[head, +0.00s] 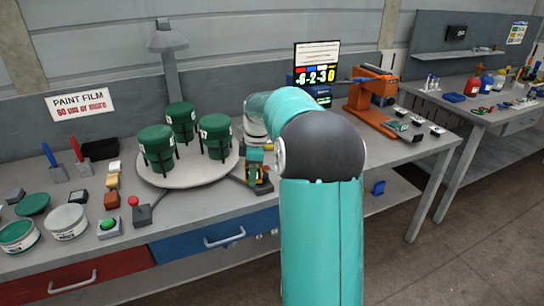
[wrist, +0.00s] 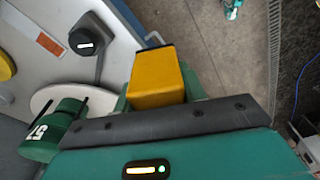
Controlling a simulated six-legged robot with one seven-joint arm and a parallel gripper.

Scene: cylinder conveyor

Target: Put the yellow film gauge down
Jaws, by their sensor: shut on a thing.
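The yellow film gauge (wrist: 156,78) is a yellow block with a dark far edge, held between green fingers in the wrist view. My gripper (wrist: 158,92) is shut on it. In the head view my gripper (head: 257,168) is at the right side of the round plate, close to the bench, and my teal arm hides part of it. The gauge shows there only as small yellow and dark patches, so I cannot tell whether it touches the bench.
Several green cylinders (head: 157,147) stand in holders on the round pale plate (head: 177,178). A red-knobbed lever box (head: 141,211) and a green button (head: 108,227) are at the front left. An orange machine (head: 372,100) stands right of a display (head: 316,65).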

